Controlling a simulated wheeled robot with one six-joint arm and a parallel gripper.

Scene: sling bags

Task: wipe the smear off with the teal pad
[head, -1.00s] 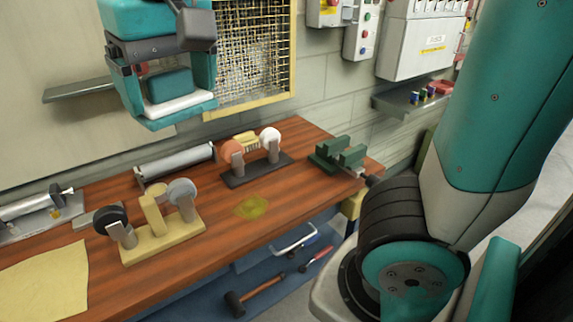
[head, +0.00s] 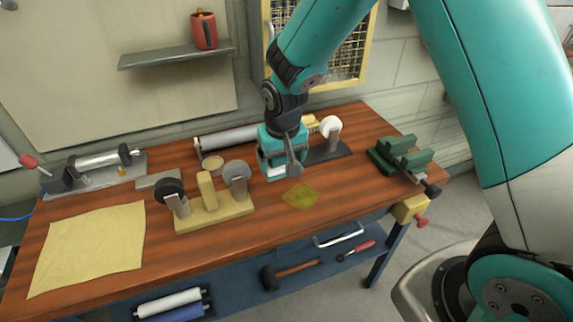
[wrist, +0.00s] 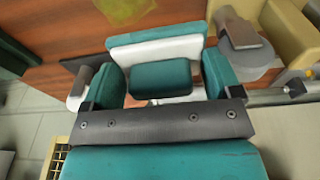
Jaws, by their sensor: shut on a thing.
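The smear (head: 301,196) is a yellow-green patch on the brown wooden bench, near its front edge in the head view. It also shows at the top of the wrist view (wrist: 125,9). My gripper (head: 283,165) is low over the bench, just behind and left of the smear. In the wrist view my gripper (wrist: 161,80) has its teal fingers shut on the block-shaped grip of the teal pad (wrist: 160,78). The pad has a white layer and a teal strip beyond the grip. The pad is beside the smear; whether it touches the bench I cannot tell.
A yellow stand with discs (head: 215,212) is close left of my gripper. A dark stand with a white disc (head: 330,150) and a long roller (head: 228,138) are behind it. A green vise (head: 403,155) is to the right. A yellow sheet (head: 88,245) lies far left.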

